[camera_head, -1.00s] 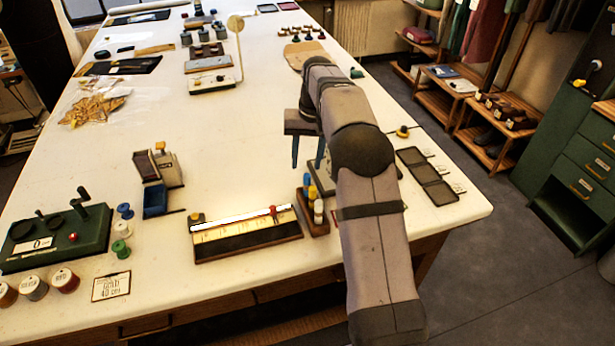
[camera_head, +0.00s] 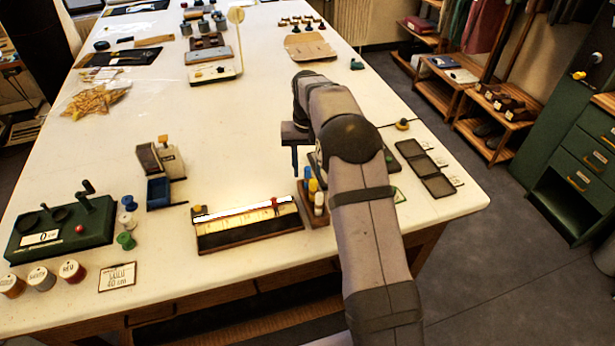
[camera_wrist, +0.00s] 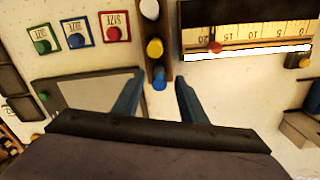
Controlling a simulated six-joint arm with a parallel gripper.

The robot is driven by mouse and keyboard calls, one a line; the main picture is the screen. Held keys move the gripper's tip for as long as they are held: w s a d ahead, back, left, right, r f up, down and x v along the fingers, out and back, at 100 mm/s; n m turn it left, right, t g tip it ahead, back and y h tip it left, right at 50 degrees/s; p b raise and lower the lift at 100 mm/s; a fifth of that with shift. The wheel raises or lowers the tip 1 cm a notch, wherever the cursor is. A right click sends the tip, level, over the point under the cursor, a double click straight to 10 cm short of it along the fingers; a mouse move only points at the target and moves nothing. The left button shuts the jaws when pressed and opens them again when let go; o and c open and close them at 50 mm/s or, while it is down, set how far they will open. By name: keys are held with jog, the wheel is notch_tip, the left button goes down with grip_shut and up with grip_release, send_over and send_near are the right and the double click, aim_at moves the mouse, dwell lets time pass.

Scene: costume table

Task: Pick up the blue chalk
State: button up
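The blue chalk (camera_head: 307,173) stands upright at the far end of a narrow wooden holder (camera_head: 319,218), with a yellow chalk (camera_head: 313,187) and a white one (camera_head: 319,204) behind it in a row. In the wrist view the blue chalk (camera_wrist: 159,78) shows between the tips of my gripper (camera_wrist: 158,88). The gripper is open, with one blue finger on each side of the chalk and a gap on both sides. In the head view one finger of my gripper (camera_head: 295,160) shows close to the chalk; my arm hides the rest.
A ruler board (camera_head: 247,229) with a red slider lies left of the holder. A grey plate (camera_wrist: 88,92) and coloured knobs on cards (camera_wrist: 75,40) lie on the holder's other side. A small blue bin (camera_head: 158,192) stands farther left, with clear table between.

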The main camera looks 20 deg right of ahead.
aim_at(308, 181)
jog(key=shift+f+p, duration=0.4)
jog(key=shift+f, duration=1)
grip_shut()
jog(key=shift+r, duration=0.1)
